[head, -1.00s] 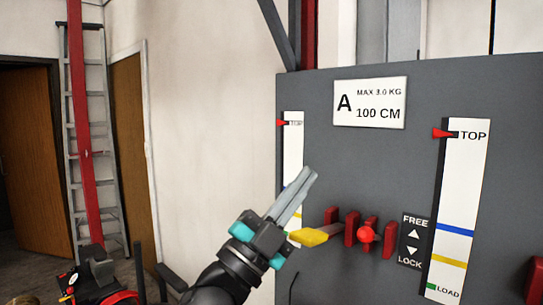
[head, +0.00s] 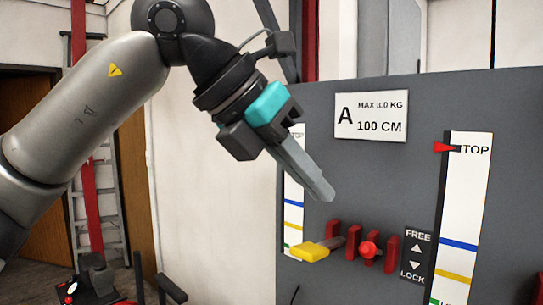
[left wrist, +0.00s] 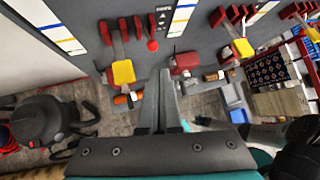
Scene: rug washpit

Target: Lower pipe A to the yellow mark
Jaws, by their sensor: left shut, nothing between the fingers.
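A grey panel carries a white sign "A, 100 CM" (head: 371,116). At its right a white scale (head: 468,190) has a red pointer (head: 445,147) at TOP, above the blue line and the yellow mark (head: 455,276). A lever with a yellow handle (head: 310,252) points left from red brackets, beside a red knob (head: 369,249) and a FREE/LOCK plate (head: 416,255). My left gripper (head: 328,194) is shut and empty, above the lever and apart from it in the head view. The yellow handle also shows in the left wrist view (left wrist: 123,72). My right gripper is out of view.
A second scale (head: 293,215) at the panel's left is partly hidden by my gripper. In the left wrist view another yellow handle (left wrist: 242,47) sits to the right, and a dark rounded machine (left wrist: 52,120) stands at lower left. A ladder (head: 105,210) leans by the doors.

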